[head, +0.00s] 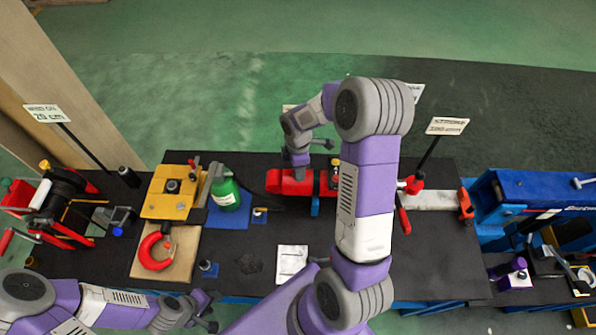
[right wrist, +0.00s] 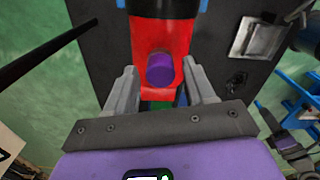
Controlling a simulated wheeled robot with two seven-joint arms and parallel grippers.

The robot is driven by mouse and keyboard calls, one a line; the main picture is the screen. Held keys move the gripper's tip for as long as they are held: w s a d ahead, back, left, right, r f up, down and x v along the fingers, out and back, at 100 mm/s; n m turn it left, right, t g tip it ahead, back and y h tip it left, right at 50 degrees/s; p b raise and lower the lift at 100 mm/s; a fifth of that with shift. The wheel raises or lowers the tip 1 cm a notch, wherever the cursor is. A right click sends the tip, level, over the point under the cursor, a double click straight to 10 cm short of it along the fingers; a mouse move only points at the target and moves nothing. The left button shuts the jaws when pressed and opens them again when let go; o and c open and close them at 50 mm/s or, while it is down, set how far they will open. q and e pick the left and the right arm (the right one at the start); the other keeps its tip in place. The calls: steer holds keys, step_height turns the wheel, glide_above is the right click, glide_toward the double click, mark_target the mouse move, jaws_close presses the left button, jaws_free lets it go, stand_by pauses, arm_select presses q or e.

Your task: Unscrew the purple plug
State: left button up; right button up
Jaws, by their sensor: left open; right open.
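The purple plug (right wrist: 160,68) sits in an opening at the end of a red body (right wrist: 164,32) in the right wrist view. My right gripper (right wrist: 160,76) is open, with one finger on each side of the plug's end of the body. I cannot tell whether the fingers touch anything. In the head view the red body (head: 287,183) lies on the dark bench, with my right gripper (head: 299,168) over it; the plug cannot be made out there. My left gripper (head: 208,312) is open and empty, low at the left near the bench's front edge.
A white sheet (head: 291,262) lies in front. My right arm crosses the middle.

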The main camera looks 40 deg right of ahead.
steer(key=m, duration=0.2)
steer(key=shift+f+m+b, duration=0.1)
steer(key=shift+m+b, duration=0.2)
steer(key=shift+b, duration=0.05)
steer(key=m, duration=0.4)
steer(key=shift+b, duration=0.4)
steer(key=m, duration=0.8)
jaws_close()
